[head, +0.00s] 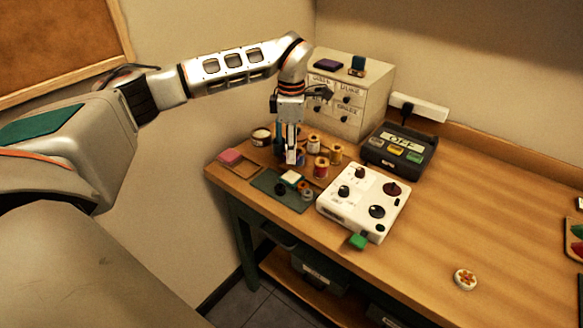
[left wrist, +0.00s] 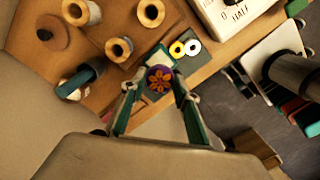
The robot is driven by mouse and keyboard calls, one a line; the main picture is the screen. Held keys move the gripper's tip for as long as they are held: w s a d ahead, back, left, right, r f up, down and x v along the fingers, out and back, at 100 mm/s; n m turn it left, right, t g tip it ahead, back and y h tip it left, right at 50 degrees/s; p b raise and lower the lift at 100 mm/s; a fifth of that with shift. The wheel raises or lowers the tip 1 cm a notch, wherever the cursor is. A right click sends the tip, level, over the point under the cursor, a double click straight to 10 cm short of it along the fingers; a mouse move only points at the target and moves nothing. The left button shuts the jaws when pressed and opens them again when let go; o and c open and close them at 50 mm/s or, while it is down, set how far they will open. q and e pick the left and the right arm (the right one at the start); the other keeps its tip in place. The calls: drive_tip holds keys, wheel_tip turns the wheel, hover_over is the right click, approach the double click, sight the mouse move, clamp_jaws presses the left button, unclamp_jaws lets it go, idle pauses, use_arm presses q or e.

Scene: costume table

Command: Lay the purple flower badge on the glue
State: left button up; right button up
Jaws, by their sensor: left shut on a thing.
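My left gripper (head: 291,158) reaches down over the far left part of the table. In the left wrist view the left gripper (left wrist: 160,84) is shut on the purple flower badge (left wrist: 160,79), which has an orange flower on its face. The badge is too small to make out in the head view. Beyond it in the wrist view is a pale block (left wrist: 163,58) beside yellow and white rings (left wrist: 184,48). In the head view a dark green mat (head: 268,186) carries small items. I cannot tell which thing is the glue. My right gripper is not in view.
Thread spools (head: 321,168) stand close to the gripper. A white control box (head: 350,208) with knobs is in front, a dark device (head: 400,150) behind it. A drawer cabinet (head: 365,95) stands at the back. A white flower badge (head: 466,279) lies on the mostly clear right side.

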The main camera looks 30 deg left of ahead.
sight(291, 177)
use_arm(q)
wheel_tip(291, 177, down, 7)
drive_tip(key=shift+f, duration=0.1)
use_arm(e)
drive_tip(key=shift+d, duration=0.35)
use_arm(q)
drive_tip(key=o, duration=0.9)
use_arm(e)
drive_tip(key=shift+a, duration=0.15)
use_arm(q)
wheel_tip(291, 177, up, 12)
drive_tip(key=shift+f, duration=0.2)
drive_tip(key=shift+r, duration=0.35)
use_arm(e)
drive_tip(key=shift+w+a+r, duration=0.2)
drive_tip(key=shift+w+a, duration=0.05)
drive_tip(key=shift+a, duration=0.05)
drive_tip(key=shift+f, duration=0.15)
